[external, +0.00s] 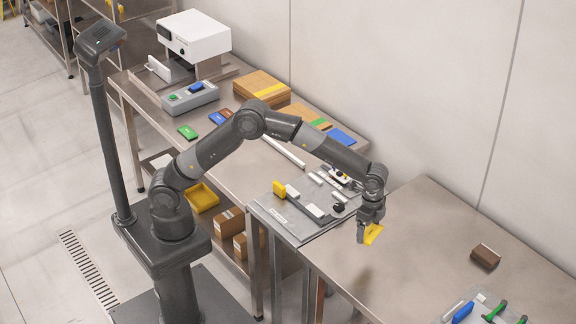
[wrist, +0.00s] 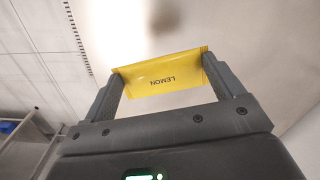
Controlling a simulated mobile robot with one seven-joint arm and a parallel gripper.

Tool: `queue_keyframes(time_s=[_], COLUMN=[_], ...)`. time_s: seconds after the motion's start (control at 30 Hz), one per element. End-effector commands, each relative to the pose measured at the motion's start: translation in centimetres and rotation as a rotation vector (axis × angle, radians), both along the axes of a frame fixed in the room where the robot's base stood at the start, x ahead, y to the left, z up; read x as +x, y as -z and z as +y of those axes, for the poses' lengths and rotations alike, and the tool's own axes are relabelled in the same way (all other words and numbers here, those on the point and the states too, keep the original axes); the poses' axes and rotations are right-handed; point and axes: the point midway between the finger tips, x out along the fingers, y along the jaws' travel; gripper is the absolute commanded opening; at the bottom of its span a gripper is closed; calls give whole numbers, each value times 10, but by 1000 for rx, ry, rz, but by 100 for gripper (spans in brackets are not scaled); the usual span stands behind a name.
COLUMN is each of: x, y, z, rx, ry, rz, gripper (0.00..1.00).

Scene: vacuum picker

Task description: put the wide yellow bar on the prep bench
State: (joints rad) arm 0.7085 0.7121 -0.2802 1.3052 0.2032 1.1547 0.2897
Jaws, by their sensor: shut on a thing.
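A wide yellow bar (wrist: 161,76) printed "LEMON" is held between the two fingers of my gripper (wrist: 163,88) in the wrist view. In the external view my gripper (external: 367,232) is shut on the same yellow bar (external: 373,235), which is tilted. The bar hangs above the near left part of the right-hand metal bench (external: 420,240), apart from its surface. A dark smudge, perhaps a shadow, shows on the bench below it. No label shows which bench is the prep bench.
A brown block (external: 485,256) stands on the right-hand bench. A grey tray (external: 450,312) with blue and green-handled items lies at its front. A grey plate (external: 272,207) with small parts and a yellow piece (external: 279,188) is to the left. The bench's middle is clear.

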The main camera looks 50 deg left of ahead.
Motion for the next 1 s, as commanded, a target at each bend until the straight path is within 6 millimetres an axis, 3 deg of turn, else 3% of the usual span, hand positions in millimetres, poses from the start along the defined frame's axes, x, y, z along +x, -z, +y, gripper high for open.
queue_keyframes(time_s=[0.03,0.2,0.4,0.53,0.7,1.0], x=[-23,-95,-162,-187,-184,-117], y=[0,-2,-4,-5,2,43], z=[-21,-76,-115,-127,-131,-129], rx=[-1,-2,-4,-5,-4,-4], ry=[39,144,233,263,272,269], rz=[0,2,1,2,2,3], gripper=[64,64,64,64,64,64])
